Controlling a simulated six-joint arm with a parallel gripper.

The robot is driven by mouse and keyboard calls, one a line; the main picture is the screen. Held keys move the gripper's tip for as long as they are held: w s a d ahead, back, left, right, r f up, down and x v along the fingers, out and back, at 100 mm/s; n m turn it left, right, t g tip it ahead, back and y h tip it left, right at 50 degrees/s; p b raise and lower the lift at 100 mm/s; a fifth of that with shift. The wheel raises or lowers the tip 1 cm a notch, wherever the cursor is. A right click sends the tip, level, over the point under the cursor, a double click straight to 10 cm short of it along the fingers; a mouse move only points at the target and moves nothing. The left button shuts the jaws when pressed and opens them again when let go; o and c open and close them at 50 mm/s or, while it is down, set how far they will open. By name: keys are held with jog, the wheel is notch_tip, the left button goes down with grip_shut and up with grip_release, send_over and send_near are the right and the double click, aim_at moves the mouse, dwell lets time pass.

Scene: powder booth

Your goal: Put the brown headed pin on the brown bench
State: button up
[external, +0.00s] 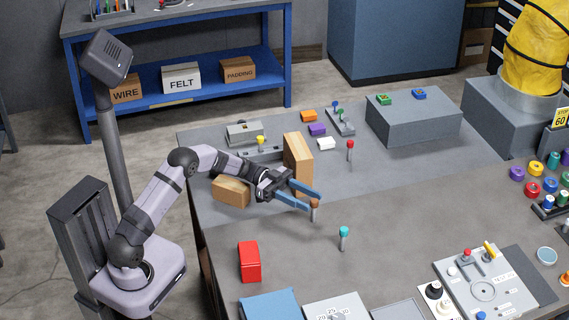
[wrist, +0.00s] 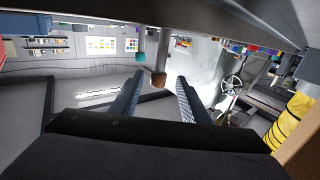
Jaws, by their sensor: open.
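The brown headed pin (external: 314,205) stands upright on the brownish-grey worktop, with a grey shaft. In the wrist view, which looks upside down, its brown head (wrist: 158,80) shows between the fingers, towards their tips. My gripper (external: 312,200) is open, with its two blue fingers reaching to either side of the pin's head. Whether a finger touches it I cannot tell. No separate brown bench is clear; the near brownish-grey worktop (external: 390,210) is the closest match.
A tan block (external: 298,160) stands upright close behind my gripper; another tan block (external: 231,191) lies beside my forearm. A teal headed pin (external: 344,236) and a red headed pin (external: 350,149) stand nearby. A red block (external: 249,261) is nearer.

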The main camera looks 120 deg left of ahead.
jog(key=shift+w+d+r+p, duration=0.1)
jog(key=shift+w+d+p, duration=0.2)
jog(key=shift+w, duration=0.7)
jog(key=shift+w+d+p, duration=0.15)
jog(key=shift+w+p, duration=0.3)
jog(key=shift+w, duration=0.6)
jog(key=shift+w+d+r+p, duration=0.1)
jog(key=shift+w+d+p, duration=0.2)
jog(key=shift+w, duration=0.7)
jog(key=shift+w+f, duration=0.15)
jog(key=shift+w, duration=0.3)
jog(key=shift+c, duration=0.7)
jog(key=shift+a, duration=0.1)
grip_shut()
